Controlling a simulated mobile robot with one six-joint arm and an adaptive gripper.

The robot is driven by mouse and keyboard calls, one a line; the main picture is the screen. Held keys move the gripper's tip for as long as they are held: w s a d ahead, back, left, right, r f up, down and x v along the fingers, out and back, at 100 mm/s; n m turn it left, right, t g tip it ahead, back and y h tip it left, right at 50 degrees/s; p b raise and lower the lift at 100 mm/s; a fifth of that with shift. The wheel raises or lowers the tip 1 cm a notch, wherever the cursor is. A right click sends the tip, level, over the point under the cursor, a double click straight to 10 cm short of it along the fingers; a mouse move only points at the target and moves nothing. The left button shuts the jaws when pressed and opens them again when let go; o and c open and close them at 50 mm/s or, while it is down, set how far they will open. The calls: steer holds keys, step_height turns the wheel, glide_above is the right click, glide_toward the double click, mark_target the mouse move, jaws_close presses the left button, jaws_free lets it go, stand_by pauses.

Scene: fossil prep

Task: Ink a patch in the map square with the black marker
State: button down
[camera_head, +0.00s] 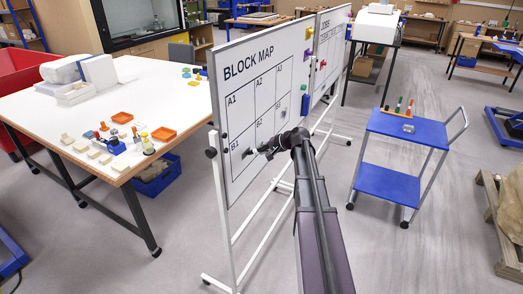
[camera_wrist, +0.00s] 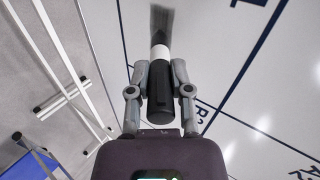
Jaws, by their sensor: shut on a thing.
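The block map (camera_head: 245,110) is a lettered grid on an upright whiteboard (camera_head: 225,60); squares A1 and B1 are readable. My gripper (camera_head: 264,151) is in front of its lower part, near B1 and the square beside it. In the wrist view my gripper (camera_wrist: 160,75) is shut around the black marker (camera_wrist: 159,95), one finger on each side. The marker's white collar (camera_wrist: 159,52) points away from me towards the board. A dark, streaky smudge (camera_wrist: 161,22) shows beyond the collar; whether the tip touches the board is unclear. My arm hides part of the map.
A blue two-shelf cart (camera_head: 408,127) at right carries upright green and red markers. A white table (camera_head: 150,82) at left holds orange trays (camera_head: 164,134) and small blocks. The whiteboard's white stand legs (camera_head: 236,262) are close below. Grey floor is open between board and cart.

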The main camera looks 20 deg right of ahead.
steer(key=shift+s, duration=0.1)
steer(key=shift+s+d, duration=0.95)
steer(key=shift+s, duration=0.2)
steer(key=shift+s+d, duration=0.9)
steer(key=shift+s, duration=0.2)
steer(key=shift+s+d, duration=0.9)
steer(key=shift+s, duration=0.3)
